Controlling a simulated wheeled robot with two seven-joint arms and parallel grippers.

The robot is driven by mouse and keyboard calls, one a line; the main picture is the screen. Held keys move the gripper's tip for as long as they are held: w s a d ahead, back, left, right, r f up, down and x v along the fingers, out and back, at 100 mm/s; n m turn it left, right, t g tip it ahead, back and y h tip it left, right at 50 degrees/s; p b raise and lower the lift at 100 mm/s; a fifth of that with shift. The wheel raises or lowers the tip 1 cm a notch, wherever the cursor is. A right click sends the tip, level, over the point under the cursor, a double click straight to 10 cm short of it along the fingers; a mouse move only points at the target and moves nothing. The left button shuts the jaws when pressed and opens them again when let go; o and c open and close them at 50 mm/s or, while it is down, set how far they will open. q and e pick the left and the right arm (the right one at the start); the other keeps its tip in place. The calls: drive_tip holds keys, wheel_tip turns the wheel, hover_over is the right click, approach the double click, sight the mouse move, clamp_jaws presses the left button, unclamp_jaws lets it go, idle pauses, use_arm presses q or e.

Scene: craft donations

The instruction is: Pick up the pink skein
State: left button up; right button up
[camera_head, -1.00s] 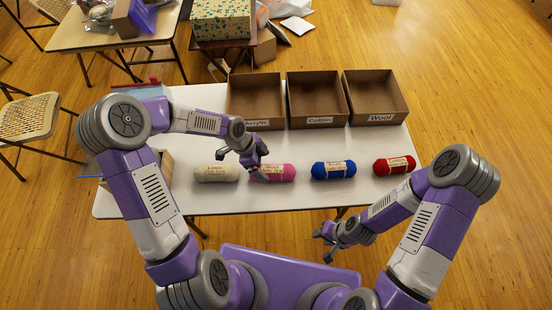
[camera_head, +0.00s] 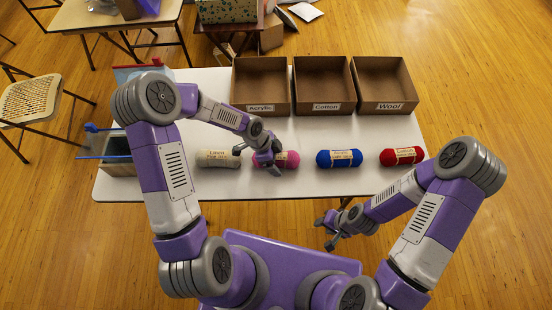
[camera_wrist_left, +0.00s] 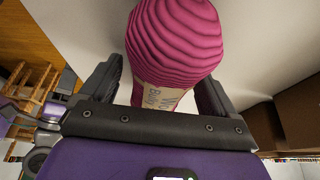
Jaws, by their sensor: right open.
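The pink skein (camera_head: 291,159) lies on the white table, partly hidden by my left gripper (camera_head: 268,166). In the left wrist view the pink skein (camera_wrist_left: 175,35) with its pale label fills the space between the fingers of my left gripper (camera_wrist_left: 163,88). The fingers are spread on either side of it, with a narrow gap beside the label; whether they touch the wool cannot be told. My right gripper (camera_head: 327,231) is open and empty, in front of the table's near edge.
A cream skein (camera_head: 217,158) lies left of the pink one; a blue skein (camera_head: 339,159) and a red skein (camera_head: 402,156) lie to the right. Boxes labelled Acrylic (camera_head: 261,107), Cotton (camera_head: 326,106) and Wool (camera_head: 389,106) stand behind. A bin (camera_head: 117,169) is at the left edge.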

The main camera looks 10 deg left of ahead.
use_arm(q)
drive_tip(key=c, duration=0.9)
